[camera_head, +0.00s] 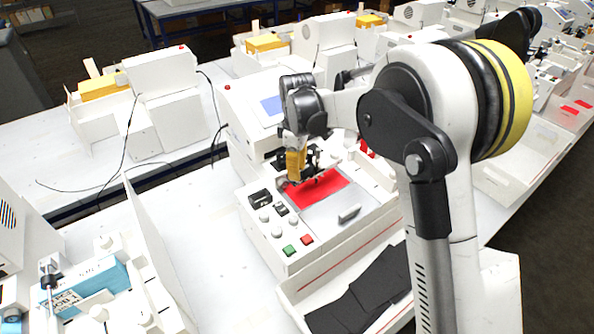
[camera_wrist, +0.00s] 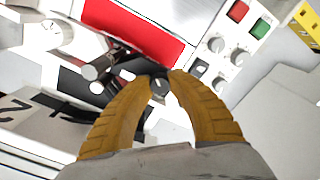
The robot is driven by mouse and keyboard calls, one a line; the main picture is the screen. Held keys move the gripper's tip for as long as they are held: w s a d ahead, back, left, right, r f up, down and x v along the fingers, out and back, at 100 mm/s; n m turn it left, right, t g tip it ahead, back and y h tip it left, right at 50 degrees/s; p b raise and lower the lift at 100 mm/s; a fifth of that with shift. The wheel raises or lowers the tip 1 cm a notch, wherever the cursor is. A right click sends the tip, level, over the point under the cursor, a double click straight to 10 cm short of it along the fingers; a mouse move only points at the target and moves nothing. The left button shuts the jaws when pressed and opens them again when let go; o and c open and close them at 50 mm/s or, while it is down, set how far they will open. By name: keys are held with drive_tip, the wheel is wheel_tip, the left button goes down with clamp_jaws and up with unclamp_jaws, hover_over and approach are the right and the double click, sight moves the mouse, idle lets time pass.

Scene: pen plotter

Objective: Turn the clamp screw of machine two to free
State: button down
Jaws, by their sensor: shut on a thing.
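Machine two (camera_head: 262,155) is a white pen plotter in the middle of the head view, with a red sheet (camera_head: 318,187) on its bed. My gripper (camera_head: 293,178) reaches down over the bed at the pen carriage. In the wrist view its two tan fingers (camera_wrist: 158,76) close around a small dark round knob, apparently the clamp screw (camera_wrist: 160,87), with a light mark on its face. The fingers hide the knob's sides. Dark carriage parts (camera_wrist: 75,83) lie left of the fingers. In the head view the gripper hides the screw.
The front panel has a green button (camera_head: 289,250), a red button (camera_head: 307,239) and several knobs. A tray of dark sheets (camera_head: 360,290) sits in front. Another machine with a light blue box (camera_head: 85,285) stands at left. Similar machines stand behind.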

drive_tip(key=c, duration=1.2)
unclamp_jaws()
wheel_tip(320, 180, up, 12)
drive_tip(key=shift+d, duration=0.15)
